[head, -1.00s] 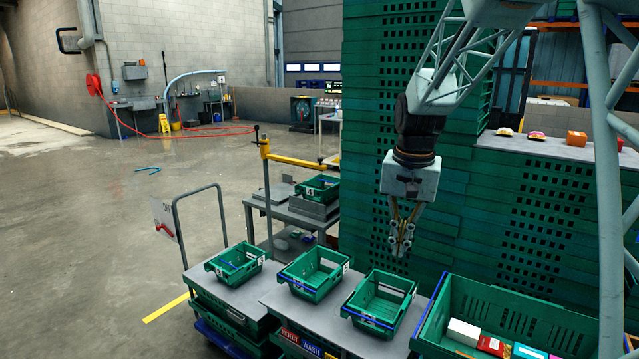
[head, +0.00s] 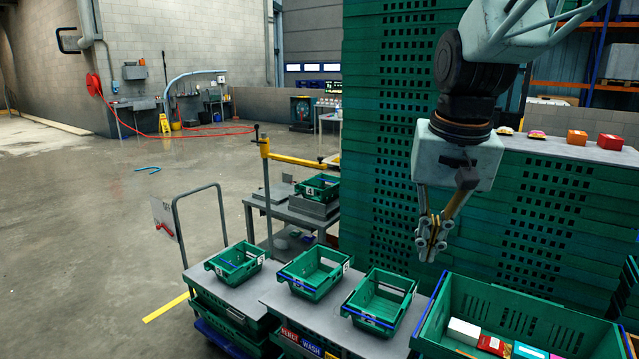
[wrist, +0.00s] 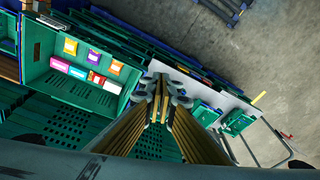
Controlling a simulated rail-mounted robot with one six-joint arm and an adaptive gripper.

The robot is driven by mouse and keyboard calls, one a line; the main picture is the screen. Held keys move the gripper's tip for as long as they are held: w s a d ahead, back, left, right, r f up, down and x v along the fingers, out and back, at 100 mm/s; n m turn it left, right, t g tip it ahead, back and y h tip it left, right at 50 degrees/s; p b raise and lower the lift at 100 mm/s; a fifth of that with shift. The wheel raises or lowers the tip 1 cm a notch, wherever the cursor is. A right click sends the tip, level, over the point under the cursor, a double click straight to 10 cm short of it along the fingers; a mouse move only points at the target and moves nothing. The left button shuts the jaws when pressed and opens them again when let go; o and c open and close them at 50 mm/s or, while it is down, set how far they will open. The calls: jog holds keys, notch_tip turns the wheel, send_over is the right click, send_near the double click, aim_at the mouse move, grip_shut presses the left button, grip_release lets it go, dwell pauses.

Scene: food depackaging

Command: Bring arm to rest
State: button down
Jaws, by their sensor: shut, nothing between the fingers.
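My gripper (head: 431,240) hangs from my arm in the head view, pointing down, with its fingers together and nothing between them. It is in the air in front of the stacked green crates, above and behind the gap between the right small green crate (head: 398,283) and the large green crate (head: 555,305). In the wrist view the closed fingers (wrist: 161,88) show at the middle, with the large crate (wrist: 37,75) to their left.
The large crate holds several coloured packages (head: 492,344). Small green crates (head: 236,262) (head: 315,268) stand on grey tables. A tall green crate stack (head: 400,120) rises behind my gripper. Several packages (head: 577,138) sit on a ledge at right. Open floor (head: 90,230) lies left.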

jog(key=s+n+t, duration=0.1)
jog(key=s+n, duration=0.1)
jog(key=s, duration=2.6)
jog(key=shift+s+d+n+t+b, duration=0.25)
jog(key=shift+s+n+t+b, duration=0.05)
jog(key=shift+s+n+b, duration=0.1)
